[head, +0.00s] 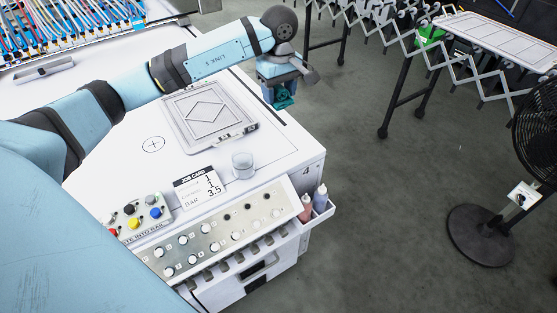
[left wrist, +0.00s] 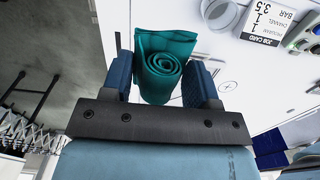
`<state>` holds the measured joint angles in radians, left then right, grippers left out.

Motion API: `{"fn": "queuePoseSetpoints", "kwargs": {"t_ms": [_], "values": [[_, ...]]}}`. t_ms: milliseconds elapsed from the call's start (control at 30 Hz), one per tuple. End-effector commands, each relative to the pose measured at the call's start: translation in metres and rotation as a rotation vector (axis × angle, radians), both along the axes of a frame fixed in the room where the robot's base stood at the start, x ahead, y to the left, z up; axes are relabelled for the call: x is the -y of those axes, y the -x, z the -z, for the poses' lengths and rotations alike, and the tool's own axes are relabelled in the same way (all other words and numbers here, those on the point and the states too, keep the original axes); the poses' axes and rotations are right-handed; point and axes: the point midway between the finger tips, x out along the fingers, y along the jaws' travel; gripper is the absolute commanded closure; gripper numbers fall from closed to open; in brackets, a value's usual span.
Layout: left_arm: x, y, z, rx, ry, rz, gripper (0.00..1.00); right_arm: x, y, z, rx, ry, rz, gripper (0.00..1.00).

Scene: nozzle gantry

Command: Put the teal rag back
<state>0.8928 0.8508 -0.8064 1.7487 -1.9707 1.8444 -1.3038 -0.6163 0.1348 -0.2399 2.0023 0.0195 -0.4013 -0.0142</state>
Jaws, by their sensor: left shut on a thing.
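The teal rag (left wrist: 165,62) is a rolled cloth between the two blue fingers of my left gripper (left wrist: 163,82) in the left wrist view. The gripper is shut on it. In the head view my left gripper (head: 283,93) hangs beyond the right edge of the white worktop, and a small part of the teal rag (head: 285,101) shows below it. The rag's own place cannot be told from these views. My right gripper is not in view.
The white worktop (head: 205,160) carries a flat tray with a diamond mark (head: 207,112), a clear round container (head: 243,165), a job card (head: 200,187) and a knob panel (head: 215,232). A bottle holder (head: 322,212) hangs on its side. A black fan (head: 480,235) stands right; grey floor lies between.

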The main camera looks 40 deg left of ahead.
Motion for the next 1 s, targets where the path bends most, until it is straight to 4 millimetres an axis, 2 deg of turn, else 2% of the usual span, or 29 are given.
{"fn": "queuePoseSetpoints", "kwargs": {"t_ms": [167,400,533,667,867,1000], "values": [[-0.001,0.0,0.031,-0.008,0.0,-0.019,0.68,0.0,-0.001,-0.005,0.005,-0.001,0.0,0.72],[-0.001,0.0,0.096,-0.008,0.001,-0.017,0.68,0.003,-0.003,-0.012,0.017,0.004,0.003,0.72],[-0.001,0.0,0.127,-0.006,0.002,-0.017,0.68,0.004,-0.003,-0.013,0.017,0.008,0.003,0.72],[-0.001,0.0,0.146,-0.004,0.0,-0.016,0.68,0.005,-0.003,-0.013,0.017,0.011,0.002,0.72],[-0.001,0.0,0.159,-0.003,0.0,-0.015,0.68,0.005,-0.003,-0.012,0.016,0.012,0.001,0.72],[-0.001,0.0,0.18,-0.004,0.0,-0.015,0.68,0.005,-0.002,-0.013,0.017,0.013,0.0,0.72]]}}
